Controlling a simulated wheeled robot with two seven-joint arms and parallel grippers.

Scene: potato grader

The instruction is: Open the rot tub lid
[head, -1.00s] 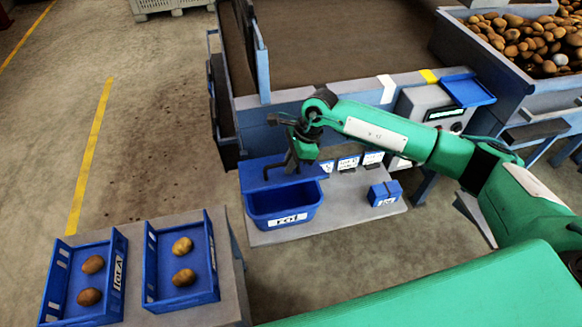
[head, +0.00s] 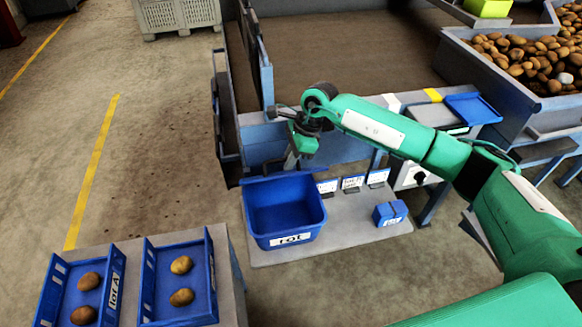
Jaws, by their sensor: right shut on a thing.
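The blue rot tub (head: 291,240), with a white "rot" label on its front, stands on a grey low shelf. Its top is open and its inside shows. The lid is raised at the tub's back edge, below my right gripper, but I cannot clearly tell it apart from the tub's back wall. My right gripper (head: 291,161) is at that back edge, fingers pointing down and shut on the lid; the grip itself is partly hidden. My left gripper is not in view.
A small blue box (head: 390,213) and several labelled holders (head: 352,184) share the grey shelf (head: 345,228). Two blue crates with potatoes, one being the lot A crate (head: 115,285), stand at lower left. The grader frame (head: 345,150) rises close behind the tub.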

